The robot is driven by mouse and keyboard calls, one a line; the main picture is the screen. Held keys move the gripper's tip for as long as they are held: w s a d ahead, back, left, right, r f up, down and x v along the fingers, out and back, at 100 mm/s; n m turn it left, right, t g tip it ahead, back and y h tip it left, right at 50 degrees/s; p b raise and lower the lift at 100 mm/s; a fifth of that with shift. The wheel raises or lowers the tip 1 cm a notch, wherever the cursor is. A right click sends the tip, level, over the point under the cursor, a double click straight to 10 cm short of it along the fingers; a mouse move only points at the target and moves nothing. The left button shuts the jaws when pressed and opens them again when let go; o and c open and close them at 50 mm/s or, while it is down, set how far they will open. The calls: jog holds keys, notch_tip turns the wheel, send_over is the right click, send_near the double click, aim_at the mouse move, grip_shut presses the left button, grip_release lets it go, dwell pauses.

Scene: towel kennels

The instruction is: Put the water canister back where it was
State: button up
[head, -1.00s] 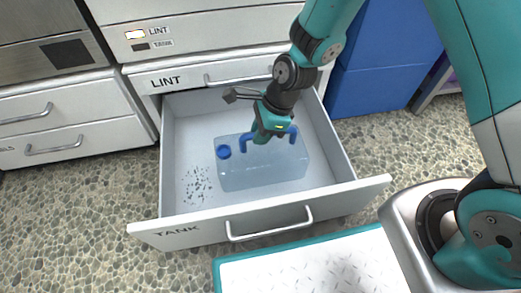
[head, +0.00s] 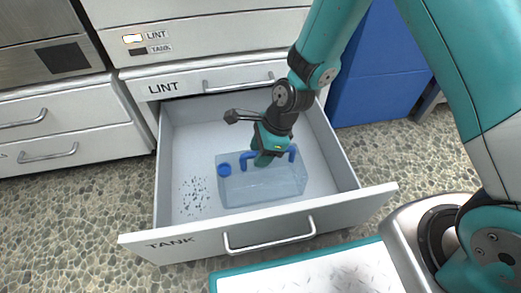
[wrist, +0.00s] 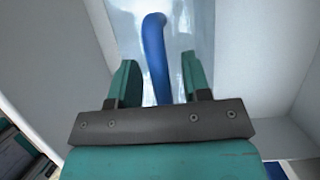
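The water canister (head: 262,187), a clear bluish box with a blue cap (head: 224,170) and a blue handle (head: 292,153), is inside the open drawer marked TANK (head: 340,212). It appears to rest upright on the drawer floor. My gripper (head: 265,158) is down at the canister's top. In the wrist view my gripper (wrist: 158,80) has its two fingers on either side of the blue handle (wrist: 157,60), with gaps showing on both sides, so it looks open around the handle. The fingertips are partly hidden in the head view.
Dark specks (head: 194,194) lie on the drawer floor left of the canister. A shut LINT drawer (head: 185,85) is above. A teal-edged white tray (head: 310,272) is in front, and a blue cabinet (head: 375,85) stands at the right.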

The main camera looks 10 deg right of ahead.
jog(key=s+d+r+n+p, duration=0.2)
jog(key=r+n+p, duration=0.3)
jog(key=r, duration=0.8)
jog(key=s+d+r+n+p, duration=0.2)
jog(key=r+n+p, duration=0.3)
jog(key=r, duration=0.9)
jog(key=s+d+r+n+b, duration=0.1)
jog(key=s+d+r+n, duration=0.1)
jog(key=s+r+n, duration=0.7)
jog(key=s+n, duration=0.3)
jog(key=n, duration=0.3)
jog(key=shift+d+r+t, duration=0.3)
jog(key=shift+d+r, duration=0.1)
